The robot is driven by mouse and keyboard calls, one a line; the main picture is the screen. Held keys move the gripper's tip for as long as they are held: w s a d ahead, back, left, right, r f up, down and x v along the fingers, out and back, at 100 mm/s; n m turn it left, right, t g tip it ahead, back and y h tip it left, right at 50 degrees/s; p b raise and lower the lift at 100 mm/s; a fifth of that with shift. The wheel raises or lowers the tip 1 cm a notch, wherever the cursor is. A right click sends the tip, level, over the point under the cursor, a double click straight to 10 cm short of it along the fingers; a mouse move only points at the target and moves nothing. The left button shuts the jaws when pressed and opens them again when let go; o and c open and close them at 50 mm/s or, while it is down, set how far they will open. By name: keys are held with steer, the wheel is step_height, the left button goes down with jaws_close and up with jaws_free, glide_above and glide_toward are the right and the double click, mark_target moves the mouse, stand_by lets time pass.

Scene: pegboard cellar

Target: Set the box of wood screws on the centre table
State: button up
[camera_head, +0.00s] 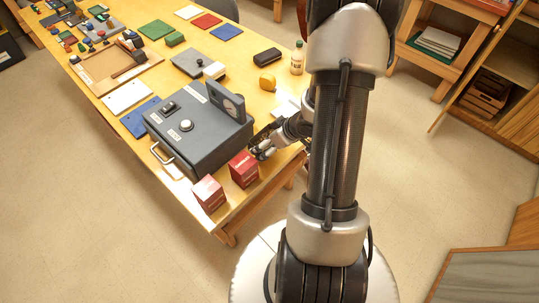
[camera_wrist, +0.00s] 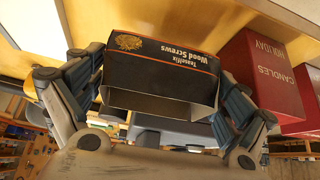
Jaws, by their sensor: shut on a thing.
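The box of wood screws (camera_wrist: 160,58) is dark with an orange front edge, and its lettering reads upside down in the wrist view. My gripper (camera_wrist: 160,92) is shut on it, with one finger at each side. In the head view my gripper (camera_head: 266,143) is at the right edge of the long wooden table (camera_head: 228,206), just behind the red boxes. The box is mostly hidden there; I cannot tell whether it touches the tabletop.
Two red boxes (camera_head: 243,169) (camera_head: 209,193) stand at the table's near corner; candle boxes (camera_wrist: 262,75) are close on the right in the wrist view. A grey case (camera_head: 205,150) lies left of my gripper. A yellow tape measure (camera_head: 267,82) and a bottle (camera_head: 297,58) stand farther back.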

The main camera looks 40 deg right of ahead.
steer(key=shift+f+b, duration=1.35)
steer(key=shift+f, duration=0.95)
steer(key=shift+r, duration=0.1)
steer(key=o, duration=1.2)
steer(key=shift+f, duration=0.2)
steer(key=shift+s+r+p, duration=0.15)
steer(key=shift+r+p, duration=0.2)
steer(key=shift+r, duration=0.15)
steer(key=p+v, duration=0.6)
steer(key=v, duration=0.5)
